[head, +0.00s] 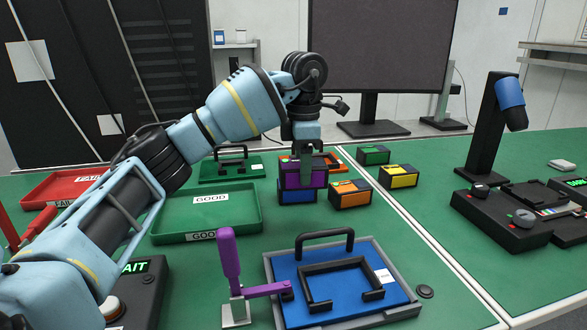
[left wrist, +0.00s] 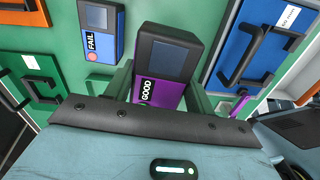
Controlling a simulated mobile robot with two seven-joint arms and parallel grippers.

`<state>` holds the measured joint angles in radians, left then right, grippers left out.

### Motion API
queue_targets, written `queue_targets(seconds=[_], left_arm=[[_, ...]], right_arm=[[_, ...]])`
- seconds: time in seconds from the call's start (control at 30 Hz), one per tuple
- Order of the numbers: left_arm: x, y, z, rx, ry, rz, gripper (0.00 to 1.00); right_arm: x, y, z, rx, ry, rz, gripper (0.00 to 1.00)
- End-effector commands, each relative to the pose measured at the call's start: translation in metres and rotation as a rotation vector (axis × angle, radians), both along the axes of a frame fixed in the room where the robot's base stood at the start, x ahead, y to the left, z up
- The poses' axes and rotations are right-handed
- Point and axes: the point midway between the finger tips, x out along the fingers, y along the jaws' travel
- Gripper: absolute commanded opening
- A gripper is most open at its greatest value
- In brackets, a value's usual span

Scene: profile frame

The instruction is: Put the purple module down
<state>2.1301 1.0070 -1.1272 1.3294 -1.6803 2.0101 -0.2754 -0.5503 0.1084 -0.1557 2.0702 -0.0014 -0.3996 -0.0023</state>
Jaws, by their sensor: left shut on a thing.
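The purple module (head: 291,179), a box with black edges, is in my left gripper (head: 308,157), over the green bench. In the left wrist view, the purple module (left wrist: 158,92) shows a dark screen and a GOOD label between the fingers of my left gripper (left wrist: 160,97). In the head view a blue module (head: 297,196) shows right below the purple one; I cannot tell whether they touch. In the left wrist view a blue module (left wrist: 92,45) marked FAIL lies to the left of the purple one. My right gripper is not in view.
An orange module (head: 350,198), a yellow module (head: 399,181) and a green module (head: 373,157) stand to the right. A green GOOD tray (head: 165,226) is left, a red FAIL tray (head: 72,178) further left. A blue fixture with a purple clamp (head: 231,258) is in front.

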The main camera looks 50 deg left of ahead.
Motion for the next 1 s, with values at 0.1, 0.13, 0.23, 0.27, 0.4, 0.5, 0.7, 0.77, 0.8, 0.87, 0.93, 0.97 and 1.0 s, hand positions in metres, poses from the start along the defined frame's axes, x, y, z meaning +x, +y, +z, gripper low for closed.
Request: queue_targets(seconds=[0.1,0.13,0.23,0.27,0.4,0.5,0.7,0.77,0.8,0.87,0.93,0.97,1.0], left_arm=[[0.0,0.0,0.0,0.0,-0.001,0.0,0.26],[0.0,0.0,0.0,0.0,-0.001,0.0,0.26],[0.0,0.0,0.0,0.0,-0.001,0.0,0.26],[0.0,0.0,0.0,0.0,-0.001,0.0,0.26],[0.0,0.0,0.0,0.0,-0.001,0.0,0.26],[0.0,0.0,0.0,0.0,-0.001,0.0,0.26],[-0.004,0.002,-0.005,0.001,0.002,0.005,0.26],[-0.008,0.005,-0.01,0.001,0.002,0.011,0.26],[-0.011,0.006,-0.014,0.002,0.001,0.016,0.26],[-0.018,0.01,-0.021,0.002,0.002,0.027,0.26],[-0.027,0.013,-0.028,0.002,0.001,0.04,0.26],[-0.031,0.015,-0.031,0.002,0.002,0.047,0.26],[-0.036,0.017,-0.034,0.002,0.0,0.055,0.26]], right_arm=[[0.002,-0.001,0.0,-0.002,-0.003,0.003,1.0],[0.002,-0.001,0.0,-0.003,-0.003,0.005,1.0],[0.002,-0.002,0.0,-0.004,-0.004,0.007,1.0],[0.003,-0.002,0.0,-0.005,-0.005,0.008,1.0],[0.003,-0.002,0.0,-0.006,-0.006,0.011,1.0],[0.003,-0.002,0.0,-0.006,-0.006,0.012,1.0],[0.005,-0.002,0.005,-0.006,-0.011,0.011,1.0],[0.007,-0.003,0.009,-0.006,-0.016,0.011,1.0],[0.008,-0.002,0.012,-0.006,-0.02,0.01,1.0],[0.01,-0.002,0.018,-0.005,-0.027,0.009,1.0],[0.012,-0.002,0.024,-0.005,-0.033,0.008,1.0],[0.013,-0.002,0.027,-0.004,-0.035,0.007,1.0],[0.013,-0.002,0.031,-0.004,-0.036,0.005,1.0]])
